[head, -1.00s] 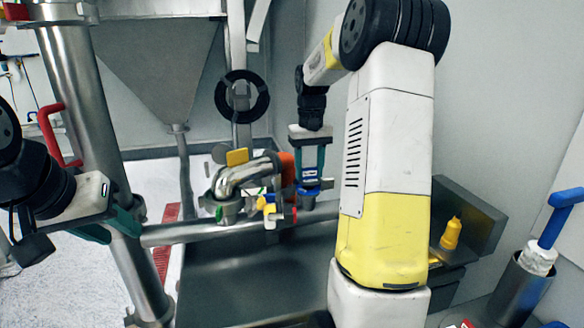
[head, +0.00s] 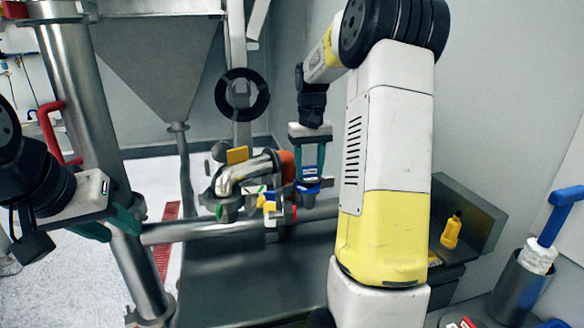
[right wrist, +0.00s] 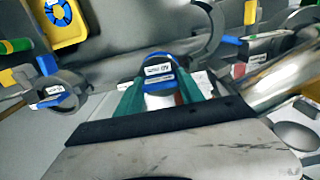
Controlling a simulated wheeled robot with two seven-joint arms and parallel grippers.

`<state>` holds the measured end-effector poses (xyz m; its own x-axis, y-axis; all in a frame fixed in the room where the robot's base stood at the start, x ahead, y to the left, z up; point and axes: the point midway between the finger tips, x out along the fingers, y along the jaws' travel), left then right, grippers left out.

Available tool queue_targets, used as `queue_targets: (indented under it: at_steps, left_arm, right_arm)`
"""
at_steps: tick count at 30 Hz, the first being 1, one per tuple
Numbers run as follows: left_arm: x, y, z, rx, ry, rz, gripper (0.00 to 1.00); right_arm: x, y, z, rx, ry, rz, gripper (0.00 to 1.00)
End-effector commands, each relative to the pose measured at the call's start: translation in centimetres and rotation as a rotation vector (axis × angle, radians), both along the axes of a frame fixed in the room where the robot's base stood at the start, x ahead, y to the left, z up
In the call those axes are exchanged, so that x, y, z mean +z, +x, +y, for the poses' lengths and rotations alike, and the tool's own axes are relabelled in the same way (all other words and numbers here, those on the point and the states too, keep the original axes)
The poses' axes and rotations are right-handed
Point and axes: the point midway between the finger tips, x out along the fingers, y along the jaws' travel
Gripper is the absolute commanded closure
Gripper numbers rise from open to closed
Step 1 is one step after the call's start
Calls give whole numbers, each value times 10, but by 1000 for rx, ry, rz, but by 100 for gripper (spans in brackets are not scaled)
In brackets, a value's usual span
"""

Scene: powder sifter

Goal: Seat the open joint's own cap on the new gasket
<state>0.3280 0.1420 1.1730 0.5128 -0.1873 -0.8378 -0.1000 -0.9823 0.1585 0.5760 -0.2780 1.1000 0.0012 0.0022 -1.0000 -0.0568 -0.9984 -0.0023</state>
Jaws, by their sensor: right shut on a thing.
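My right gripper (head: 308,178) points down beside the steel pipe bend and is shut on a blue-rimmed cap (head: 308,188). In the right wrist view, the cap (right wrist: 160,70) sits between the teal fingers with white labels on its face. Below it, a white part shows partly between the fingers. The open joint and the new gasket cannot be told apart clearly; whether the cap touches anything is hidden.
The steel pipe bend (head: 245,174) has clamps and coloured tags close to the held cap. A yellow tray with a blue ring (right wrist: 72,30) and a labelled clamp ring (right wrist: 57,92) show in the right wrist view. A yellow bottle (head: 451,232) stands at right.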

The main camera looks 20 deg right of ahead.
Motion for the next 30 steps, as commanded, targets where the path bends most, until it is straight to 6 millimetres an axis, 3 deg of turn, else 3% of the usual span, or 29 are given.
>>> queue_targets:
  at_steps: [30]
  left_arm:
    - [0,0,0,0,0,0,64]
  right_arm:
    - [-15,0,0,0,0,0,100]
